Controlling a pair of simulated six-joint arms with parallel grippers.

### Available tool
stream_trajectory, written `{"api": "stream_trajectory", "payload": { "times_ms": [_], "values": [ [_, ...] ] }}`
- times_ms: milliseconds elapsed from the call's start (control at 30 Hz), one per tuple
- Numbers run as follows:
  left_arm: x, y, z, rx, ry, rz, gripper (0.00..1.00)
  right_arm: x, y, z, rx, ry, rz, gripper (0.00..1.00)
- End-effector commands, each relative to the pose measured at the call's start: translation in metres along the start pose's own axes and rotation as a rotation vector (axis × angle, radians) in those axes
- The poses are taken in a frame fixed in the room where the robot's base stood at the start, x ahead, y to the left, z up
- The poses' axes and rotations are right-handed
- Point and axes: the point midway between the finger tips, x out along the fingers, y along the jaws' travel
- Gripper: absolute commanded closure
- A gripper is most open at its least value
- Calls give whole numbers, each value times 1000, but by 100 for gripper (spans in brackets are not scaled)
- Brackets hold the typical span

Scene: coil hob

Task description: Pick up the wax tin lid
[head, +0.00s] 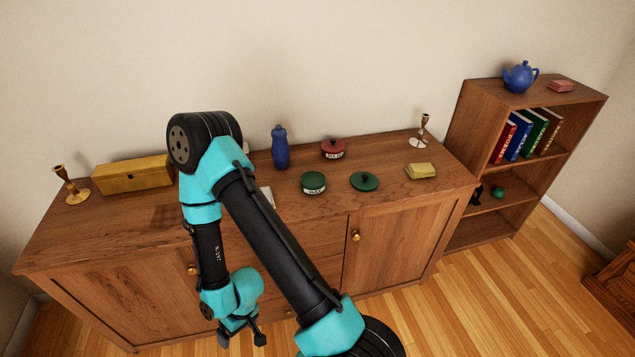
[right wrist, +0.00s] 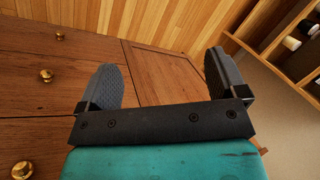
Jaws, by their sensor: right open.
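The wax tin lid (head: 365,182) is a dark green disc with a small knob, lying flat on the sideboard top. The open green wax tin (head: 313,184), with a white label, stands just left of it. My right gripper (head: 242,338) hangs low in front of the sideboard, left of the lid and well apart from it. In the right wrist view its fingers (right wrist: 161,85) are spread with nothing between them, and the lid is not seen there. My left gripper is not in view.
On the sideboard (head: 120,232) stand a red lidded tin (head: 332,150), a blue bottle (head: 280,148), a yellow box (head: 133,176), a yellow block (head: 421,171) and two candlesticks (head: 421,132) (head: 70,187). My right arm hides part of the top. A bookshelf (head: 456,132) stands at right.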

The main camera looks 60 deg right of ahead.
Motion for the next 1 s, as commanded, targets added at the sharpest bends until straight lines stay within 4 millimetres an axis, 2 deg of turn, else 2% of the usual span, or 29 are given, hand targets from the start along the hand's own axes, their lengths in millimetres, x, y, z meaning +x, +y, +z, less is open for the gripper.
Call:
{"api": "stream_trajectory", "payload": {
  "times_ms": [467,867,1000],
  "values": [
    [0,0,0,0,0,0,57,0,0,0,0,0,0,9],
    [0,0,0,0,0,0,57,0,0,0,0,0,0,46],
    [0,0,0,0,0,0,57,0,0,0,0,0,0,47]
  ]
}}
